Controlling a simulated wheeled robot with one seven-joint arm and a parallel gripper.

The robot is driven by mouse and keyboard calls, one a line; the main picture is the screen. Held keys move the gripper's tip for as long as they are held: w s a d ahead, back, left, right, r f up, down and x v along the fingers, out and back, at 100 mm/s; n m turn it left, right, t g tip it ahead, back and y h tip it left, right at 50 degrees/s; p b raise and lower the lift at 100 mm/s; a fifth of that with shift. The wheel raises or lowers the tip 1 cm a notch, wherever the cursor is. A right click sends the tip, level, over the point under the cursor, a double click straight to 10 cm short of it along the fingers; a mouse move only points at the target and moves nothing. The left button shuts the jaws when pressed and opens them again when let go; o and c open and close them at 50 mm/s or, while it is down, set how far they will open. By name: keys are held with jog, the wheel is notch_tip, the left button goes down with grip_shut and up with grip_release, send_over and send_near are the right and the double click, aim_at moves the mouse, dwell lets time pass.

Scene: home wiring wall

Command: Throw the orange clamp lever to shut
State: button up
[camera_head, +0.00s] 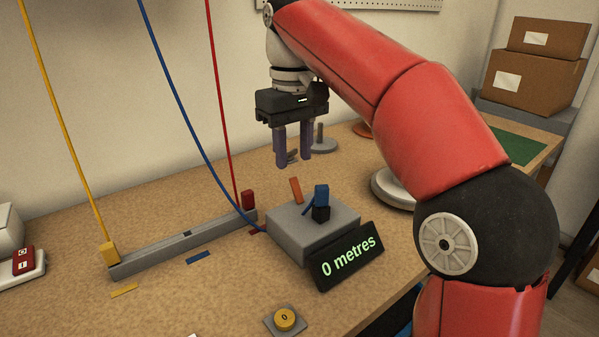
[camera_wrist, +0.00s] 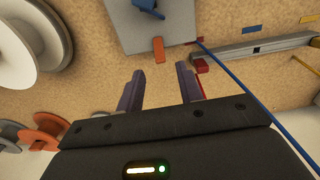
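The orange clamp lever (camera_head: 296,190) stands tilted at the back edge of a grey box (camera_head: 290,237). In the wrist view the orange lever (camera_wrist: 158,49) lies ahead of my fingertips, at the edge of the grey box (camera_wrist: 130,30). My gripper (camera_head: 294,164) is above and behind the lever, pointing down. Its two purple fingers are apart with nothing between them, as the wrist view (camera_wrist: 160,85) also shows.
A "0 metres" display (camera_head: 347,258) leans at the box's front. A grey rail (camera_head: 185,245) with yellow (camera_head: 109,252) and red (camera_head: 248,199) cable ends lies left. Yellow, blue and red cables hang beside the wall. A yellow knob (camera_head: 284,318) is in front. Spools (camera_wrist: 40,40) stand behind.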

aim_at(294, 178)
notch_tip(294, 178, down, 6)
jog(key=shift+r+b, duration=0.1)
jog(key=shift+b, duration=0.65)
grip_shut()
